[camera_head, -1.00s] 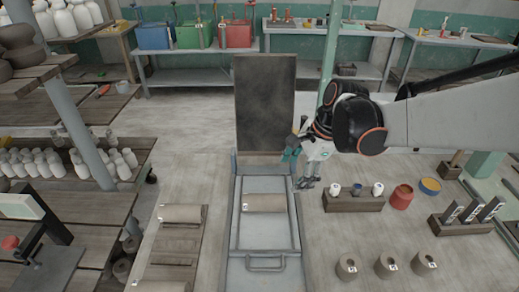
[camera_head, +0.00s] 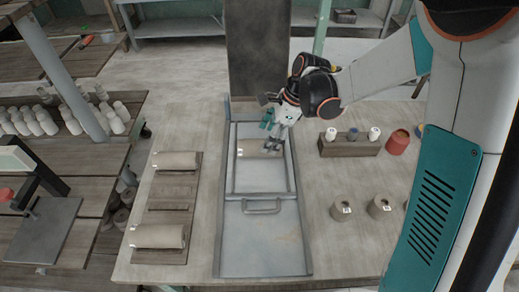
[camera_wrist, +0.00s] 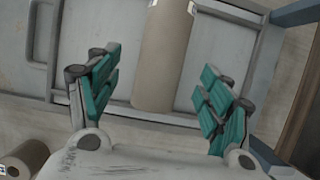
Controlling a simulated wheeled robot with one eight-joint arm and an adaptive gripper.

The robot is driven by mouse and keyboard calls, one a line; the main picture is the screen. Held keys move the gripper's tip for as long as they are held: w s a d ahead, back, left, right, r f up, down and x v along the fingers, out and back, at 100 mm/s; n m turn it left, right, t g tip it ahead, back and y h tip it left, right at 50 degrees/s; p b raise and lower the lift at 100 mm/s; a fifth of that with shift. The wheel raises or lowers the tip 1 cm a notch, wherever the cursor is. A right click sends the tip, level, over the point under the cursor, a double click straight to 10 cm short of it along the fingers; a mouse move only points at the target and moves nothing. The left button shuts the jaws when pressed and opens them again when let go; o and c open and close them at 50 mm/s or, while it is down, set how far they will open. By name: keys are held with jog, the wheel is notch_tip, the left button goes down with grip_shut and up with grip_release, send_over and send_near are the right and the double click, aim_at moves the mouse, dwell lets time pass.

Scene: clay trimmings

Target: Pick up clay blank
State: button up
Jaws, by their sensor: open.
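A tan cylindrical clay blank (camera_head: 252,148) lies in the grey metal tray (camera_head: 234,207) on the table. Its right end is partly hidden by my gripper in the head view. My gripper (camera_head: 273,142) is over the right part of that blank. In the wrist view the blank (camera_wrist: 164,55) runs between the two teal-padded fingers of my open gripper (camera_wrist: 160,80), with a gap on each side. Two similar clay blanks lie on a wooden board at the left, a far one (camera_head: 175,160) and a near one (camera_head: 158,236).
A dark upright panel (camera_head: 258,50) stands behind the tray. A wooden holder (camera_head: 348,149) with small bottles and a red pot (camera_head: 397,142) are at the right. Clay rings (camera_head: 343,210) stand in front of them. A tray handle (camera_head: 262,207) sticks up nearby.

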aim_at(261, 145)
jog(key=shift+b+x, duration=1.2)
jog(key=shift+x, duration=1.5)
jog(key=shift+a+r, duration=0.1)
jog(key=shift+r, duration=0.05)
grip_shut()
jog(key=shift+w, duration=0.1)
